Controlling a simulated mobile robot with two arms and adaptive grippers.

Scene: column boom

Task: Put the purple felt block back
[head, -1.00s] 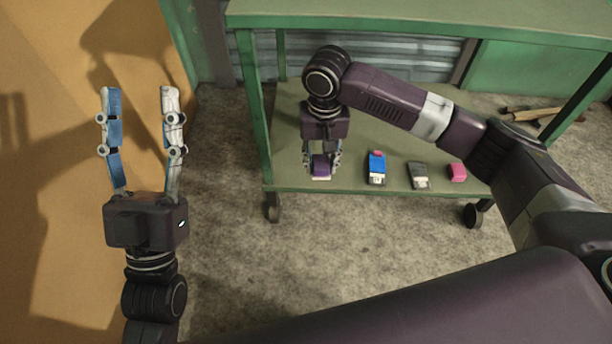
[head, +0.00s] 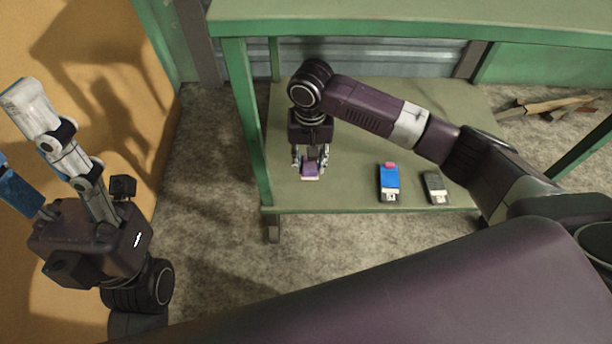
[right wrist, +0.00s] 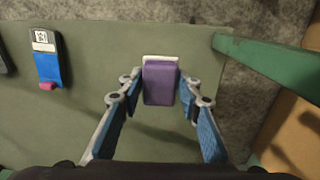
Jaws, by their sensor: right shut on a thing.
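The purple felt block (head: 310,168) is between the fingers of my right gripper (head: 311,163), over the left part of the cart's green lower shelf (head: 340,190). In the right wrist view the block (right wrist: 160,84) sits between the blue finger pads, with a white strip along its far edge. My right gripper is shut on it. I cannot tell whether the block touches the shelf. My left gripper (head: 12,128) is open and empty, off to the left by the orange-yellow surface, with one finger partly cut off by the picture's edge.
A blue block with a pink end (head: 389,182) and a dark grey block (head: 435,188) lie on the shelf to the right. Green posts (head: 246,120) and the upper shelf (head: 400,22) frame the space. Wood pieces (head: 545,107) lie on the floor.

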